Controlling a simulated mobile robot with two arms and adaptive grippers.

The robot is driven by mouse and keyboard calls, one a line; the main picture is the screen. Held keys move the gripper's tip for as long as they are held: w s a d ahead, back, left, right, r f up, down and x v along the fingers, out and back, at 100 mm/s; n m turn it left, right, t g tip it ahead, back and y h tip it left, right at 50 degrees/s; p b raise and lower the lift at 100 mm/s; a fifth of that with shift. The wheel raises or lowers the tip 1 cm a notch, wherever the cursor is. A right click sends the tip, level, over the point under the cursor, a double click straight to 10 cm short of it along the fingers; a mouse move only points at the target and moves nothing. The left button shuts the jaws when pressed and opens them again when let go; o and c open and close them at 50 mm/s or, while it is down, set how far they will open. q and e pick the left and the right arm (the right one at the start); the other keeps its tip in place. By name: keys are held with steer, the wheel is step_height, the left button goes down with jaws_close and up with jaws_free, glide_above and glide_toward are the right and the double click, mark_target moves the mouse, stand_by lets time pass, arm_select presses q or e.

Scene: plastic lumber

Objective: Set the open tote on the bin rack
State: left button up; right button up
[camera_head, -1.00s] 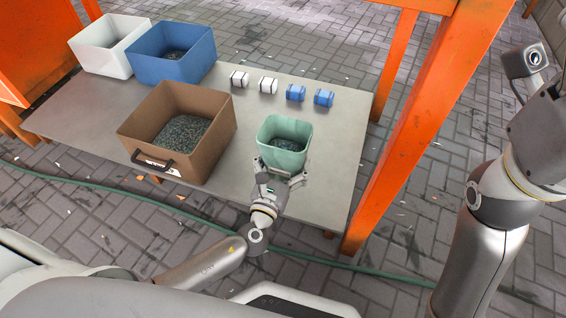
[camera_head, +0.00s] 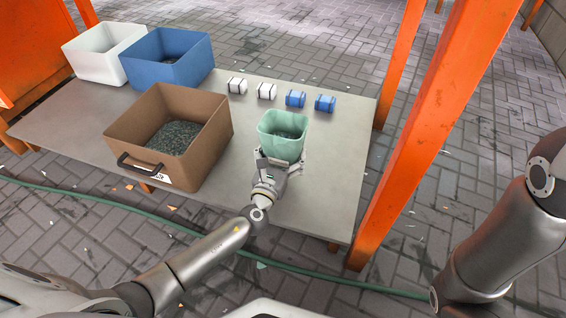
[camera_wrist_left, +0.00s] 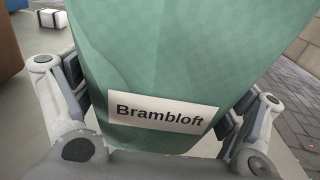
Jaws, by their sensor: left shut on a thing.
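A green open tote (camera_head: 283,142) with dark contents stands out at the right part of the grey table (camera_head: 335,185). My left gripper (camera_head: 281,165) is shut on its near side. In the left wrist view the green wall (camera_wrist_left: 180,60) fills the middle, with a white "Brambloft" label, and gripper fingers press on both sides. Whether the tote's base touches the table is hidden. My right arm shows at the right edge; its gripper is out of view. Orange posts (camera_head: 425,125) rise at the right; I cannot tell whether they belong to the bin rack.
A brown bin (camera_head: 200,150) with dark granules stands left of the tote. A blue bin (camera_head: 160,75) and a white bin (camera_head: 92,68) are at the back left. Two white blocks (camera_head: 237,86) and two blue blocks (camera_head: 295,99) line the far edge. A green hose (camera_head: 120,203) crosses the floor.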

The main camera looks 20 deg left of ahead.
arm_select(q)
steer(key=shift+w+a+f+b, duration=0.1)
steer(key=shift+w+f+b, duration=0.05)
steer(key=shift+f+b, duration=0.65)
steer(key=shift+w+f+b, duration=0.15)
steer(key=shift+f+b, duration=0.4)
steer(key=shift+f, duration=0.4)
steer(key=shift+f, duration=0.25)
steer(key=o, duration=1.1)
